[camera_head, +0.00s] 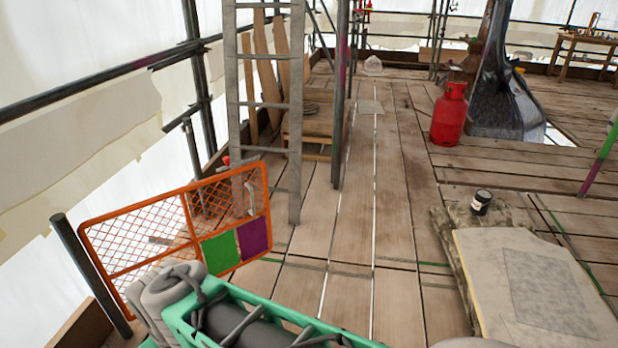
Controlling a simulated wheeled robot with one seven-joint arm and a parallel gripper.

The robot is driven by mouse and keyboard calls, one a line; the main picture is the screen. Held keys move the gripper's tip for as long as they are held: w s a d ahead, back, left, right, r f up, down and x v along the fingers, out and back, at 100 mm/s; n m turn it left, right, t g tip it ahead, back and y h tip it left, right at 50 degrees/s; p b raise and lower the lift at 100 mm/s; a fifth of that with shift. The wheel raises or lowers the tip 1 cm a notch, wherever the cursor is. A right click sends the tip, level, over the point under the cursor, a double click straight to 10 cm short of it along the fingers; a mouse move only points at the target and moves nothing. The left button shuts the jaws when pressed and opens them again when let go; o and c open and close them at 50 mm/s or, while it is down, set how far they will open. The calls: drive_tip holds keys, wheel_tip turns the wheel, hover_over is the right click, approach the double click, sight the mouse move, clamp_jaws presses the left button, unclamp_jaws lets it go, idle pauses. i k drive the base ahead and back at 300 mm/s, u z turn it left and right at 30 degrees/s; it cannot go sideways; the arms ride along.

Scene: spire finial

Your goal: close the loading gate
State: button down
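The loading gate (136,233) is an orange frame with mesh and a green and a purple panel low at its right end. It stands upright at the left of the head view. Its left end is beside a dark post (88,270). Its right end reaches in over the planks, near the foot of the ladder, at an angle to the scaffold edge. A red knob-like part shows just above its top rail (226,160). My gripper is not visible, so its state is hidden.
A ladder (296,120) stands behind the gate. A red gas cylinder (449,114) and a slab-topped block (490,275) stand right. Bare planks (350,250) lie between.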

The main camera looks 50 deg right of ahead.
sight(221, 252)
drive_tip(key=u, duration=0.05)
drive_tip(key=k, duration=0.45)
drive_tip(key=z, duration=0.9)
drive_tip(key=i, duration=1.05)
drive_tip(key=u, duration=0.6)
drive_tip(key=i, duration=0.55)
drive_tip(key=u, duration=0.3)
